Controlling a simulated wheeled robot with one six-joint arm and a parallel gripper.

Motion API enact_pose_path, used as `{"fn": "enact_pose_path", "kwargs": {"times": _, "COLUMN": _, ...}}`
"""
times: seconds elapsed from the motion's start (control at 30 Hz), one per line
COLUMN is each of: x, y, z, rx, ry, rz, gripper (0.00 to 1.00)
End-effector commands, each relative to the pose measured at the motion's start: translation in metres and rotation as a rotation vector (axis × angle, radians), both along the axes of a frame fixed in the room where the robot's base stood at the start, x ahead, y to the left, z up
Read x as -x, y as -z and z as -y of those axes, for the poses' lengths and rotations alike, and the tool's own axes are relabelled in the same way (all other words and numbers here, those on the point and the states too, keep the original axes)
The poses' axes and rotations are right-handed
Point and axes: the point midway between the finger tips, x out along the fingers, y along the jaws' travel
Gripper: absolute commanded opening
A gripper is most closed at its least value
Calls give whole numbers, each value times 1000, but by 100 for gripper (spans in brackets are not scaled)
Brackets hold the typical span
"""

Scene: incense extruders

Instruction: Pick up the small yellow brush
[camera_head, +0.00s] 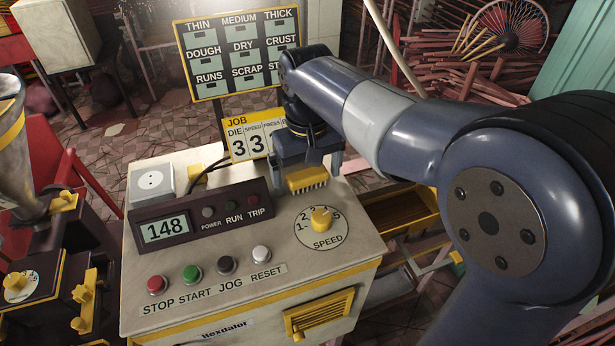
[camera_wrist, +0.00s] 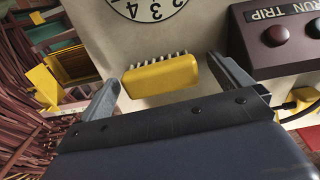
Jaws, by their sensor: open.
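The small yellow brush (camera_head: 307,179) lies on the cream top of the control cabinet, behind the speed dial (camera_head: 321,218) and right of the display panel. In the wrist view the brush (camera_wrist: 161,76) shows as a yellow block with pale bristles along one edge. My gripper (camera_head: 308,165) is directly above or just behind the brush. In the wrist view the two fingers of my gripper (camera_wrist: 168,90) are apart, one on either side of the brush, with gaps to it. Whether the fingertips reach down to the brush's level I cannot tell.
The dark display panel (camera_head: 200,217) reading 148 stands left of the brush, close to one finger. A JOB card sign (camera_head: 254,138) stands behind. A white socket box (camera_head: 151,182) sits at the back left. A yellow tray (camera_head: 402,212) is beyond the cabinet's right edge.

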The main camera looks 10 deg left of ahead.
Motion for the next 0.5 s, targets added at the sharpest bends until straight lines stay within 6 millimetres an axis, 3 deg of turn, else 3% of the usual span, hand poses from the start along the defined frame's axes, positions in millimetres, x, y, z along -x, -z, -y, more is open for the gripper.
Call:
{"fn": "enact_pose_path", "kwargs": {"times": 0.27, "x": 0, "y": 3, "z": 0, "rx": 0, "ry": 0, "rz": 1, "gripper": 97}}
{"fn": "enact_pose_path", "kwargs": {"times": 0.5, "x": 0, "y": 3, "z": 0, "rx": 0, "ry": 0, "rz": 1, "gripper": 78}}
